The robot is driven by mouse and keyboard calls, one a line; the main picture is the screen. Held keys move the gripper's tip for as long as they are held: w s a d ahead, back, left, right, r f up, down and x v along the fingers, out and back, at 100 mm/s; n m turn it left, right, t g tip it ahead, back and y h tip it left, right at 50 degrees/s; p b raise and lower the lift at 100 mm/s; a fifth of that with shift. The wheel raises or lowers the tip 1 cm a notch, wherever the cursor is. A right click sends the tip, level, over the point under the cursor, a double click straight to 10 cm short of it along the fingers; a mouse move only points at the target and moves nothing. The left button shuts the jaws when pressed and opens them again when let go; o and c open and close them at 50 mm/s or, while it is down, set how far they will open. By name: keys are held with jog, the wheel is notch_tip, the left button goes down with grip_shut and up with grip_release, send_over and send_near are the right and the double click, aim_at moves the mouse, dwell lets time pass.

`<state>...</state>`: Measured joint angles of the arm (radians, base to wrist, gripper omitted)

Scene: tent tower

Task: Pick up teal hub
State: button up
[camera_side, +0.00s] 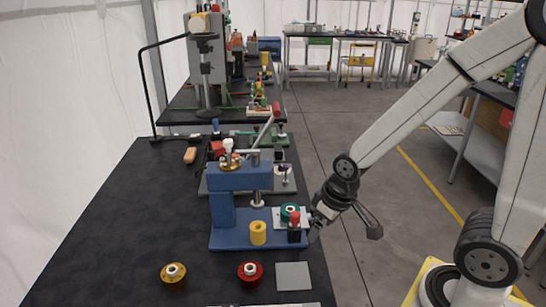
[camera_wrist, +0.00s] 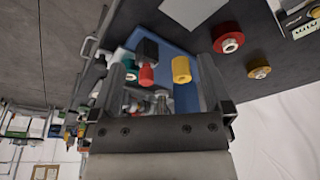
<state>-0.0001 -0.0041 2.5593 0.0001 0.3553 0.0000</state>
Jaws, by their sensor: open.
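The teal hub (camera_side: 290,211) sits on a pale plate at the right end of the blue press base (camera_side: 228,239). My gripper (camera_side: 315,220) is just right of the hub in the side view, low beside the bench edge. Its fingers are apart and nothing is held; the open jaws (camera_wrist: 163,70) also show in the wrist view. Whether a finger touches anything cannot be told.
A red hub (camera_side: 250,272), a gold hub (camera_side: 173,274) and a grey pad (camera_side: 293,276) lie nearer. The bench's left side is clear.

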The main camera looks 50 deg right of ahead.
jog(key=shift+w+v, duration=0.5)
jog(key=shift+v, duration=1.8)
jog(key=w+d+r+n+t+y, duration=0.1)
jog(key=w+d+r+n+t, duration=0.2)
jog(key=w, duration=0.4)
jog(key=w+d+r+n+t, duration=0.1)
jog(key=w+d+t, duration=0.2)
jog(key=w+d, duration=0.35)
jog(key=w+d+r+n+t+y, duration=0.1)
jog(key=w+d+r+n+t, duration=0.2)
jog(key=w, duration=0.5)
jog(key=s+d+f+n+g+y, duration=0.4)
jog(key=s+f+n+g+y, duration=0.25)
jog(key=s+y, duration=0.3)
jog(key=shift+y, duration=0.55)
jog(key=shift+w+a+f, duration=0.25)
jog(key=shift+a+f, duration=0.1)
jog(key=shift+f, duration=1.75)
jog(key=shift+w+a+f, duration=0.25)
jog(key=shift+a+f, duration=0.05)
jog(key=shift+f, duration=1.8)
jog(key=shift+w+a+f, duration=0.25)
jog(key=shift+a+f, duration=0.1)
jog(key=shift+f, duration=1.75)
